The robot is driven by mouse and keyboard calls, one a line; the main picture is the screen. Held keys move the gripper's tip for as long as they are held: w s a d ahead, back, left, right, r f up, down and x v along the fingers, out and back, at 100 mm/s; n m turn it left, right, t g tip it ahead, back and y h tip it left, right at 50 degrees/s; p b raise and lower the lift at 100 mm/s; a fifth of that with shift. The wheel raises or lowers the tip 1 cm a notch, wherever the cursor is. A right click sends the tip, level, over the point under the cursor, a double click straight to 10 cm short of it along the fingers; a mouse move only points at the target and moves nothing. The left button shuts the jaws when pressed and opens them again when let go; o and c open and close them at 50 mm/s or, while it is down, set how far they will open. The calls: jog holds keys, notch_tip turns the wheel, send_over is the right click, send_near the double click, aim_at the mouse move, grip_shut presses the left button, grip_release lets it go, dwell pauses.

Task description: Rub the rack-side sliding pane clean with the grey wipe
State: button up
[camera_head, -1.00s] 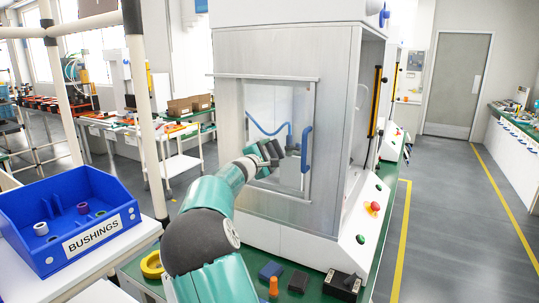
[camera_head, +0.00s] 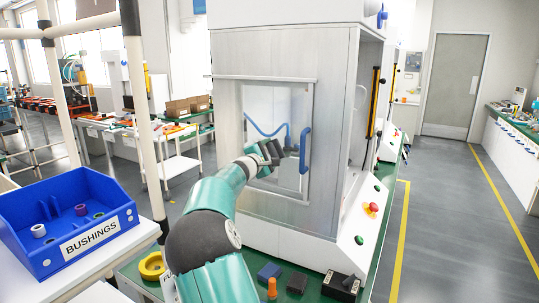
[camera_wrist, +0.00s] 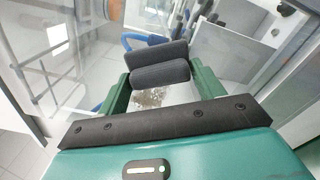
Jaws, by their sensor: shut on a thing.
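The sliding pane (camera_head: 262,107) is a clear panel in the pale side wall of the press, with a blue upright handle (camera_head: 305,150) at its right. My gripper (camera_head: 263,155) is at the lower middle of the pane. A brownish speckled smudge (camera_wrist: 154,97) shows on the pane, just below the wipe in the wrist view. I cannot tell whether the wipe touches the glass.
A blue bin labelled BUSHINGS (camera_head: 95,238) stands on a white stand at the left. A yellow ring (camera_head: 152,266), a blue block (camera_head: 270,271) and dark blocks lie on the green bench top below the pane. A cream tube frame (camera_head: 142,100) rises at the left.

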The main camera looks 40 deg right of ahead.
jog(key=shift+d, duration=0.15)
jog(key=shift+w, duration=0.1)
jog(key=w+a, duration=0.2)
jog(key=w, duration=0.8)
jog(key=shift+a, duration=0.4)
dwell(0.4)
jog(key=shift+s+d, duration=0.5)
jog(key=shift+s, duration=1.2)
jog(key=shift+s+d, duration=0.45)
jog(key=shift+s, duration=1.2)
jog(key=shift+s+d, duration=0.5)
jog(key=shift+s, duration=1.2)
